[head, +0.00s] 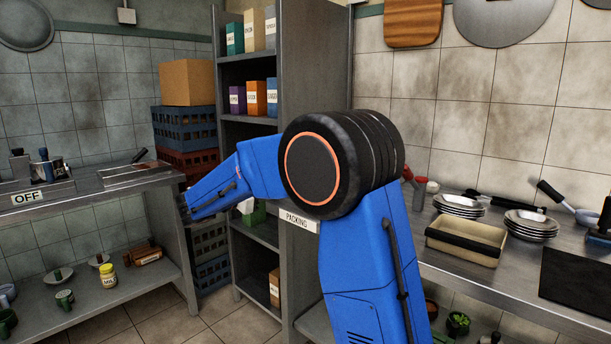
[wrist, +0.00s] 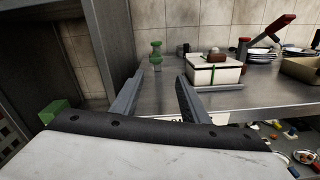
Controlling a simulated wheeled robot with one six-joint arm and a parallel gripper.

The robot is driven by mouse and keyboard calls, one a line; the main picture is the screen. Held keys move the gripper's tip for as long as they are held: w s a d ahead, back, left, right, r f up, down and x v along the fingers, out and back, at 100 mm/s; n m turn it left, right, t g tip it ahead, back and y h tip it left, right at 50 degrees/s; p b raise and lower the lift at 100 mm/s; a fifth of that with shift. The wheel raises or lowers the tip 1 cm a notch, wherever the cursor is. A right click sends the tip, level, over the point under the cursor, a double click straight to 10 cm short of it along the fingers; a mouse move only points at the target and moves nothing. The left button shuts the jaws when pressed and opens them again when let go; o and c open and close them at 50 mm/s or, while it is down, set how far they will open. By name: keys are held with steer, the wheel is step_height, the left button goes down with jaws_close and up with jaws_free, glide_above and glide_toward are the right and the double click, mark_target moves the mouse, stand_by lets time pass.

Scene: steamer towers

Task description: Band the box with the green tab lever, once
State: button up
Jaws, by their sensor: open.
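In the head view my arm covers this part of the counter, and the box does not show.
A lever with a red handle (wrist: 281,26) stands right of the box. A grey shelf unit (head: 250,57) with small cartons stands beside the counter. Plate stacks (head: 461,203) and a beige tray (head: 466,241) occupy the counter's right. Blue and red crates (head: 185,128) stand at the back left.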

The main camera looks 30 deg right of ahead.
steer(key=x, duration=1.1)
steer(key=w+x, duration=0.1)
steer(key=x, duration=0.5)
steer(key=shift+a+r, duration=0.1)
steer(key=shift+r, duration=0.1)
jaws_close()
